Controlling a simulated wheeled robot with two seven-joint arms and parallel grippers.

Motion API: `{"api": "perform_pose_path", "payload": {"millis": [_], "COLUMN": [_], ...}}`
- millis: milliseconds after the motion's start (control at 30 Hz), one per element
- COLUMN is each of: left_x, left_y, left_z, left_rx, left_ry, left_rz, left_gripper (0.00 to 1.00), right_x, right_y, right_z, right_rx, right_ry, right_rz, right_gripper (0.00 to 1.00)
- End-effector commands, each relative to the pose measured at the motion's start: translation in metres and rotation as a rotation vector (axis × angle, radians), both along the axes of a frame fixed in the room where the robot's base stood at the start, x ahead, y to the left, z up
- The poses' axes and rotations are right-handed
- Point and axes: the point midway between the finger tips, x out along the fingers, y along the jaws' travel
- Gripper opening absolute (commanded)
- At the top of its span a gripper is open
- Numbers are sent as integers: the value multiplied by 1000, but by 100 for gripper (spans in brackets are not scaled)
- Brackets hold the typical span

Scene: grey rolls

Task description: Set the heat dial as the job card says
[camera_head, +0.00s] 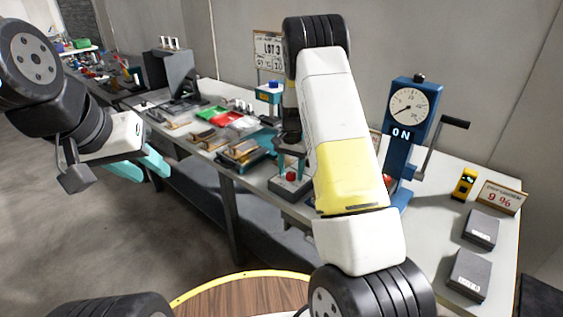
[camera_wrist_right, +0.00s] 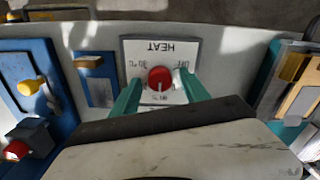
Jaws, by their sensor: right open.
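The heat dial is a red knob (camera_wrist_right: 160,78) on a pale plate (camera_wrist_right: 190,50) lettered HEAT, upside down in the right wrist view. A white mark shows at the knob's lower side; its exact setting is too small to read. In the head view the red knob (camera_head: 291,176) sits on the bench below my right gripper (camera_head: 290,155). My right gripper is open, its teal fingers (camera_wrist_right: 160,94) either side of the knob; contact cannot be told. A lettered board (camera_head: 268,50), partly behind my right arm, has unclear text. My left gripper (camera_head: 150,163) is open and empty, left of the bench.
A blue stand (camera_head: 398,150) with a round gauge, an ON sign and a crank is right of my right arm. A "9 %" card (camera_head: 499,197), a yellow device (camera_head: 464,184) and dark boxes (camera_head: 481,229) lie further right. Trays and tools crowd the left bench.

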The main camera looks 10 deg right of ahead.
Motion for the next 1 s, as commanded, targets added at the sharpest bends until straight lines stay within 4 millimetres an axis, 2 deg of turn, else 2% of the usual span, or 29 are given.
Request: {"api": "perform_pose_path", "payload": {"millis": [500,900,1000], "left_x": [0,0,0], "left_y": [0,0,0], "left_z": [0,0,0], "left_rx": [0,0,0], "left_ry": [0,0,0], "left_rz": [0,0,0], "left_gripper": [36,36,36], "right_x": [1,0,-3], "right_y": [0,0,0], "right_z": [71,78,86], "right_rx": [0,-1,7], "right_ry": [-4,-1,-10], "right_rz": [0,0,7], "right_gripper": [54,54,54]}}
